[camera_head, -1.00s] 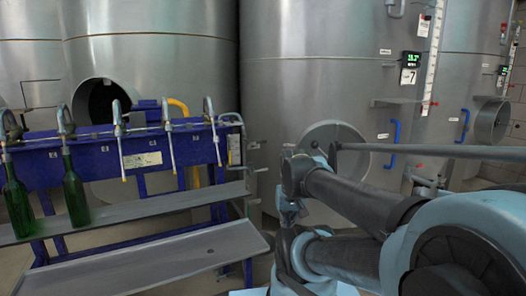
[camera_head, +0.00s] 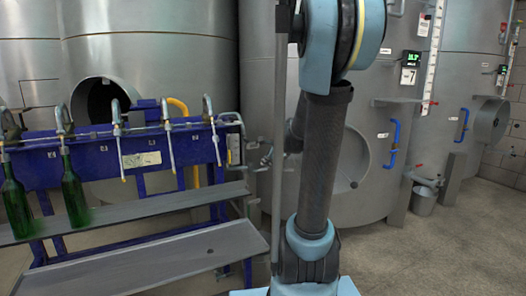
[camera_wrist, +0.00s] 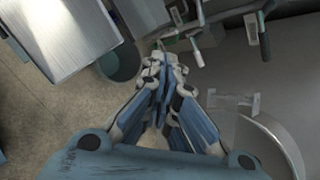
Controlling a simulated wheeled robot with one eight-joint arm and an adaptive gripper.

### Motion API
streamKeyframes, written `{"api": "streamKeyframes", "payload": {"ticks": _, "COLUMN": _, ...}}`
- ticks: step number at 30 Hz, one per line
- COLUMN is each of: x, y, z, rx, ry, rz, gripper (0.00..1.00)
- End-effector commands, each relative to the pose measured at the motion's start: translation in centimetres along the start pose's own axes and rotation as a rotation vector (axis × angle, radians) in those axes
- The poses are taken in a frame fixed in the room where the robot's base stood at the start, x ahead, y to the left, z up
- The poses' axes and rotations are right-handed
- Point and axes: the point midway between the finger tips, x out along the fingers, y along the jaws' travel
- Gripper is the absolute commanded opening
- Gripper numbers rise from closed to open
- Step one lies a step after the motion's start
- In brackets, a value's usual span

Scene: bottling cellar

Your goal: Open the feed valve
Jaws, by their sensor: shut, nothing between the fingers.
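My gripper (camera_wrist: 162,62) is shut and empty in the wrist view. Its fingertips point toward a pipe with small metal fittings (camera_wrist: 196,48); I cannot tell whether they touch. In the head view my arm hides my gripper or it lies out of frame. Grey pipe fittings with small handles (camera_head: 258,152) sit between the right end of the blue filling bench (camera_head: 90,157) and the big steel tank (camera_head: 262,60), left of my arm. They may include the feed valve; its handle position is too small to tell.
Two green bottles, a left one (camera_head: 17,205) and a right one (camera_head: 74,195), stand on the bench's grey shelf (camera_head: 150,205). A lower shelf (camera_head: 170,258) juts forward. A bucket (camera_head: 422,201) stands under a tank outlet. Floor at right is clear.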

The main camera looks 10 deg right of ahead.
Motion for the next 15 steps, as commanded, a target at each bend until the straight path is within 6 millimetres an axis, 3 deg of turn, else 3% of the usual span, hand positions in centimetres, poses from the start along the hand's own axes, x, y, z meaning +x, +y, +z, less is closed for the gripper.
{"api": "streamKeyframes", "payload": {"ticks": 1, "x": 1.0, "y": -1.7, "z": -0.1, "rx": 0.094, "ry": -0.016, "rz": -0.025, "gripper": 0.00}}
{"api": "streamKeyframes", "payload": {"ticks": 7, "x": 4.2, "y": -7.4, "z": -0.5, "rx": 0.480, "ry": -0.097, "rz": -0.109, "gripper": 0.00}}
{"api": "streamKeyframes", "payload": {"ticks": 15, "x": 6.8, "y": -11.8, "z": -1.5, "rx": 0.809, "ry": -0.184, "rz": -0.164, "gripper": 0.00}}
